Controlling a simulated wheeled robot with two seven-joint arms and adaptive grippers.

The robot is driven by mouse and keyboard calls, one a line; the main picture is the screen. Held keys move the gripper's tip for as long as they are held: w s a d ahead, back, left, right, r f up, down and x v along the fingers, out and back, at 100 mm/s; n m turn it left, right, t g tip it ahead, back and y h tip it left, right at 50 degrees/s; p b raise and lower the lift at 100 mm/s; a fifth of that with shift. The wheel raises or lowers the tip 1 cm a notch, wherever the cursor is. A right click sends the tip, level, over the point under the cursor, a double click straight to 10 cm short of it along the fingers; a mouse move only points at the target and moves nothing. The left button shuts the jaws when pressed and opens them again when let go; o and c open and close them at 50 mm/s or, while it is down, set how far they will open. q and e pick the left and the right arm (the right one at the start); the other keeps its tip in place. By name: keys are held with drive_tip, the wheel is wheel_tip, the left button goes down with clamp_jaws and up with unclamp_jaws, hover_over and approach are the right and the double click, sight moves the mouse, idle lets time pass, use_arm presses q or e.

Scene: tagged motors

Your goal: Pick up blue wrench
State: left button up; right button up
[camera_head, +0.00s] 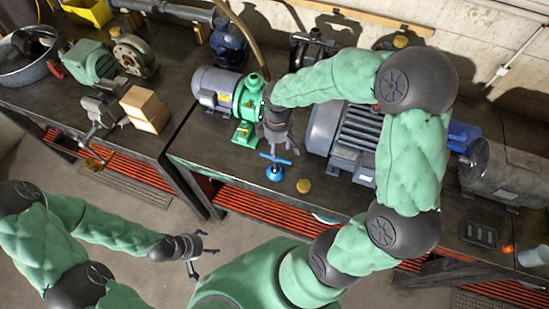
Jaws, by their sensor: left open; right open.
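The blue wrench (275,171), a small T-shaped tool with a crossbar, is near the front edge of the dark workbench (225,153). My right gripper (281,146) is open just above and behind the wrench in the picture, pointing down toward its crossbar. No grip on it shows, and I cannot tell the exact gap. My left gripper (203,255) is open and empty, low in front of the benches, over the floor.
A green and grey pump motor (218,88) stands left of my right gripper, and a large grey motor (345,135) stands right. A small yellow-brown round object (304,186) lies right of the wrench. A wooden block (144,108) is on the left bench.

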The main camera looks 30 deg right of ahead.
sight(276, 165)
drive_tip(key=shift+w+a+f+b, duration=0.1)
drive_tip(key=shift+f+b, duration=0.1)
drive_tip(key=shift+f, duration=1.95)
drive_tip(key=shift+w+f+b, duration=0.1)
drive_tip(key=shift+f+b, duration=0.05)
drive_tip(key=shift+f, duration=2)
clamp_jaws()
